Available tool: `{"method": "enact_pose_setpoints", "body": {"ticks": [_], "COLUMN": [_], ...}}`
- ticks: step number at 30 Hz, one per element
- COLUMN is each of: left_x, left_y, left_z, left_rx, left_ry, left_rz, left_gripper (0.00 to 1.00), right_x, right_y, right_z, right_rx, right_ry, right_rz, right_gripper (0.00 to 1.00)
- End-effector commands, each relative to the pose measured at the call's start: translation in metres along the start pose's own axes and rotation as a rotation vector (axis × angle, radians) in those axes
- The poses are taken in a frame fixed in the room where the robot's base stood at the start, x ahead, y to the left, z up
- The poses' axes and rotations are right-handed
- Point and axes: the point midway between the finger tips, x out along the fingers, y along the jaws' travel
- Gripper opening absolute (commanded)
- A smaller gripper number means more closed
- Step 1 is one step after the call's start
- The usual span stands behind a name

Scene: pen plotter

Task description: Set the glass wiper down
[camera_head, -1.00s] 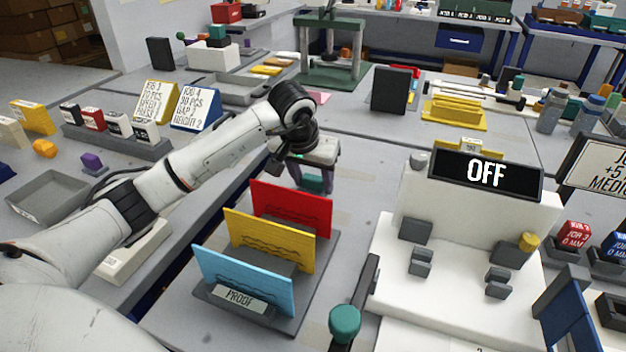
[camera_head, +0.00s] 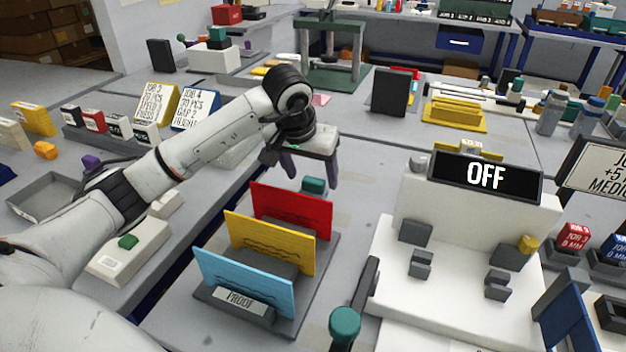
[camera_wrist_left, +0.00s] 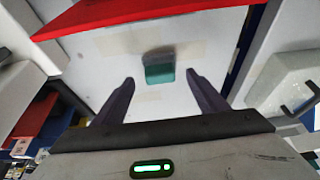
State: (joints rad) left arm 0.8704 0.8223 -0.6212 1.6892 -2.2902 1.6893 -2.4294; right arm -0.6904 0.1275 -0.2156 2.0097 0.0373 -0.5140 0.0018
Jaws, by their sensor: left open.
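The glass wiper, which I take to be the small teal block (camera_head: 314,184), rests on the grey table behind the red panel. It also shows in the left wrist view (camera_wrist_left: 159,70), standing apart from both fingers. My left gripper (camera_head: 311,175) is open, with its dark purple fingers spread above and around the block's sides. In the left wrist view the fingertips (camera_wrist_left: 159,80) are wide apart with nothing gripped. My right gripper is not in view.
A rack (camera_head: 325,262) with a red panel (camera_head: 292,208), a yellow panel (camera_head: 268,243) and a blue panel (camera_head: 243,281) stands just in front of the block. A white machine with an OFF display (camera_head: 486,176) is to the right. Table to the block's right is clear.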

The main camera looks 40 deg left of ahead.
Motion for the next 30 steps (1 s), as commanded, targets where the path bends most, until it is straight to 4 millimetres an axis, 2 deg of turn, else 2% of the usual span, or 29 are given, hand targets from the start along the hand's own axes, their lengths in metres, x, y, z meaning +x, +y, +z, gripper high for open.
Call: {"method": "enact_pose_setpoints", "body": {"ticks": [1, 6, 12, 16, 26, 30], "left_x": [-0.014, -0.050, -0.077, -0.084, -0.085, -0.100], "left_y": [0.000, 0.000, 0.000, 0.000, 0.000, 0.000], "left_z": [-0.003, -0.002, -0.001, 0.000, -0.001, -0.007], "left_rx": [0.001, 0.000, -0.001, 0.000, -0.001, -0.001], "left_ry": [0.007, 0.005, 0.002, 0.001, 0.000, 0.001], "left_rz": [0.000, 0.000, 0.000, -0.001, -0.001, 0.000], "left_gripper": [0.66, 0.66, 0.66, 0.66, 0.66, 0.66], "right_x": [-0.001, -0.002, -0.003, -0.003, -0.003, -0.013], "right_y": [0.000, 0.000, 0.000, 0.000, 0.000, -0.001], "right_z": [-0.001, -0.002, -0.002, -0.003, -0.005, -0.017], "right_rx": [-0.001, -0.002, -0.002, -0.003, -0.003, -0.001], "right_ry": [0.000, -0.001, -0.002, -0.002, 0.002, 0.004], "right_rz": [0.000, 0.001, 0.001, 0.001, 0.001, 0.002], "right_gripper": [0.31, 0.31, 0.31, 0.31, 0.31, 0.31]}}
